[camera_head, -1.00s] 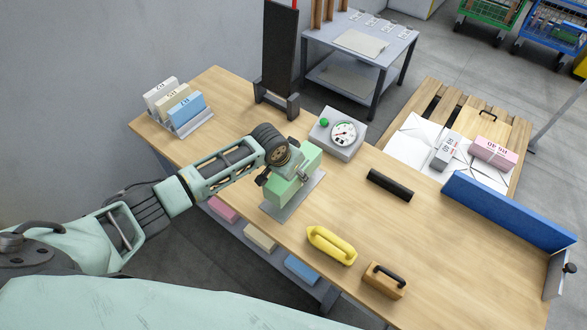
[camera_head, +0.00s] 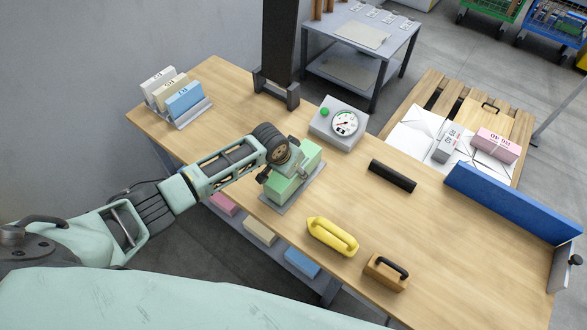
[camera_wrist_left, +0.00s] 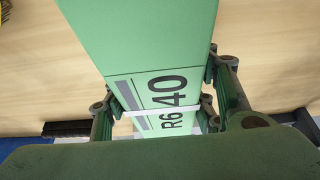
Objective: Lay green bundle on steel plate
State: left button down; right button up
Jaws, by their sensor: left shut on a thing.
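The green bundle (camera_head: 305,160) is in my left gripper (camera_head: 286,177), over the steel plate (camera_head: 279,207) on the wooden table. In the head view the bundle sits low over the plate; I cannot tell whether it touches. The plate's front part shows below the bundle, and the rest is hidden. In the left wrist view the green bundle (camera_wrist_left: 140,35), marked "R6 40" with a white strap, lies between the fingers of my left gripper (camera_wrist_left: 160,112), which are shut on it. My right gripper is not in view.
A grey dial scale (camera_head: 338,124) stands just behind the plate. A black bar (camera_head: 392,176), a yellow handled tool (camera_head: 332,236) and a wooden block with handle (camera_head: 386,272) lie to the right. A rack of bundles (camera_head: 178,98) stands at the left.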

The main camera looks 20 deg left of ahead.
pick_arm(q)
jog(key=shift+w+f+b, duration=0.1)
jog(key=shift+f+b, duration=0.2)
jog(key=shift+f, duration=0.1)
jog(key=c, duration=0.8)
grip_release()
jog(key=shift+c, duration=0.2)
jog(key=shift+o, duration=1)
jog(key=shift+s+f, duration=0.25)
jog(key=v, duration=1.2)
jog(key=shift+w+r, duration=0.2)
